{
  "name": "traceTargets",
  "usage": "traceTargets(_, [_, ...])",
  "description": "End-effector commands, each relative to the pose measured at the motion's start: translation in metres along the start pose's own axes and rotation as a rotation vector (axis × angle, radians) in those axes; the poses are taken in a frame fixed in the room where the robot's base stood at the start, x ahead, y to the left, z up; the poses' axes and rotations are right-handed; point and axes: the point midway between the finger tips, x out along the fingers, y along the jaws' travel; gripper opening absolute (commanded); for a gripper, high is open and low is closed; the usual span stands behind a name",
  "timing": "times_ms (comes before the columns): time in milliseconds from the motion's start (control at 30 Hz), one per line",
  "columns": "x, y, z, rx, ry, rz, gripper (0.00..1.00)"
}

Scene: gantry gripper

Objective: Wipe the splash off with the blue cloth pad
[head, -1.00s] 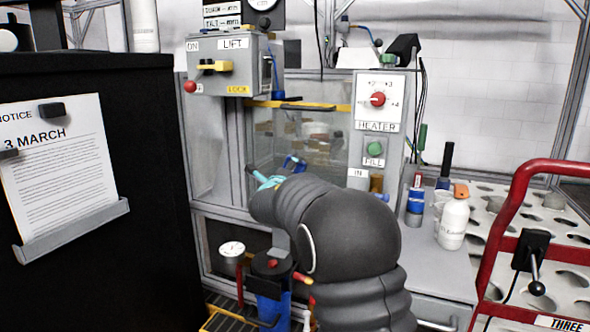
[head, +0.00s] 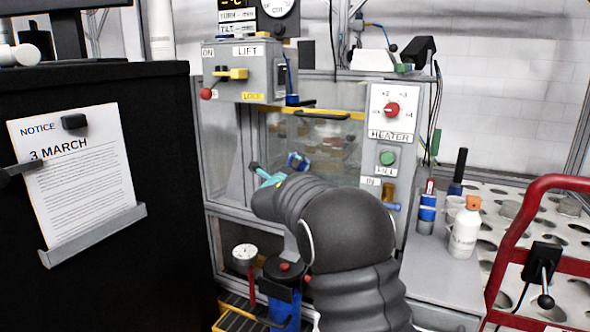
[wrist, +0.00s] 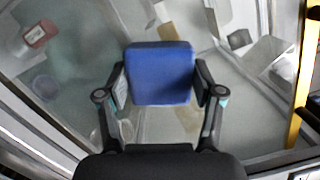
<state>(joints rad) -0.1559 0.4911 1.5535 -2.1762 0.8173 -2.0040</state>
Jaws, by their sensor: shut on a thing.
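The blue cloth pad (wrist: 160,72) is held between the two fingers of my gripper (wrist: 160,95) in the wrist view, its broad face toward the camera. In the head view my gripper (head: 280,170) is in front of the clear tank panel (head: 325,140), with part of the blue pad (head: 298,161) showing beyond it. A faint cloudy patch, possibly the splash (wrist: 85,55), shows on the clear panel left of the pad in the wrist view. I cannot tell whether the pad touches the panel.
A yellow bar (head: 335,114) runs along the panel's top. The LIFT box (head: 243,70) hangs at upper left and the HEATER panel (head: 392,120) stands to the right. A gauge (head: 245,253) and blue canister (head: 284,300) are below. A red rail (head: 520,225) is at right.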

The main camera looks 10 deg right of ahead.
Motion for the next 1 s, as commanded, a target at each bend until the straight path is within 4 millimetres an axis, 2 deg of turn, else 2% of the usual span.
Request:
traceTargets(433, [-0.003, -0.010, -0.030, 0.000, 0.003, -0.002, 0.39])
traceTargets(733, [-0.003, -0.015, -0.041, 0.000, 0.004, -0.002, 0.39])
traceTargets(1000, [-0.007, -0.022, -0.060, 0.000, 0.006, -0.003, 0.39])
